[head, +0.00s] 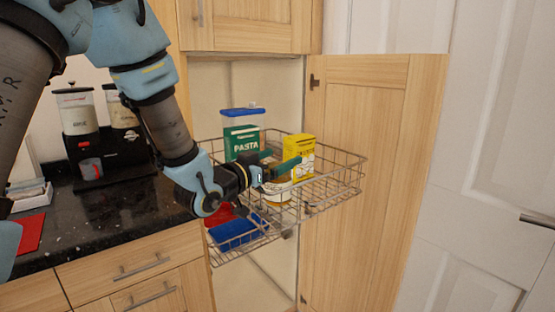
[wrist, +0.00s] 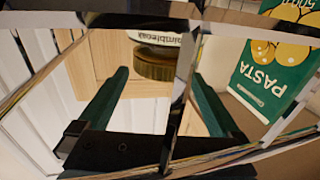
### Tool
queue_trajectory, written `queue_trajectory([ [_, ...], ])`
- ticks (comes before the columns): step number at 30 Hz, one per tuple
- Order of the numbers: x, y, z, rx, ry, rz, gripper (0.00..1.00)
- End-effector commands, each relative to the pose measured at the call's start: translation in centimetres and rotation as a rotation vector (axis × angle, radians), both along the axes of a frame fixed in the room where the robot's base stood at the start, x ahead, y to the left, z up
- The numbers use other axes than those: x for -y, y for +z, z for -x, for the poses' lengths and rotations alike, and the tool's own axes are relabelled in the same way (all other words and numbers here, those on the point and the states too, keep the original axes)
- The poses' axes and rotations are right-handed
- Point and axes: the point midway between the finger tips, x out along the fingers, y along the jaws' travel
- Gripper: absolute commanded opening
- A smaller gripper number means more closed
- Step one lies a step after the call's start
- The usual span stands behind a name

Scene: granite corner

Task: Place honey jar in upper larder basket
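The honey jar (head: 279,190) has a pale label and amber contents. It appears to stand in the upper wire basket (head: 345,180), near its front side, partly hidden by my gripper and the wires. In the wrist view the jar's gold-brown lid (wrist: 155,65) and white label show beyond the fingertips, with a gap on each side. My gripper (head: 285,163) reaches into the basket at the jar. Its green fingers are spread apart, and nothing is clamped between them in the wrist view (wrist: 158,78).
A green pasta box (head: 242,143), a yellow box (head: 299,157) and a blue-lidded container (head: 243,115) stand in the basket. Basket wires cross close before the wrist camera. A lower basket holds a blue item (head: 236,232). The open larder door (head: 372,150) is at right.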

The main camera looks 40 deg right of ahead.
Motion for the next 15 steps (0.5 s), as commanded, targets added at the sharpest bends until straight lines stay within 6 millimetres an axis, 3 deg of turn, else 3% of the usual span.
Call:
queue_trajectory([
  [1,-0.3,-1.6,0.2,-0.008,0.0,-0.031,1.0],
  [2,-0.3,-1.6,0.2,-0.007,-0.001,-0.031,1.0],
  [15,-0.7,-0.2,0.2,-0.006,0.0,-0.032,1.0],
])
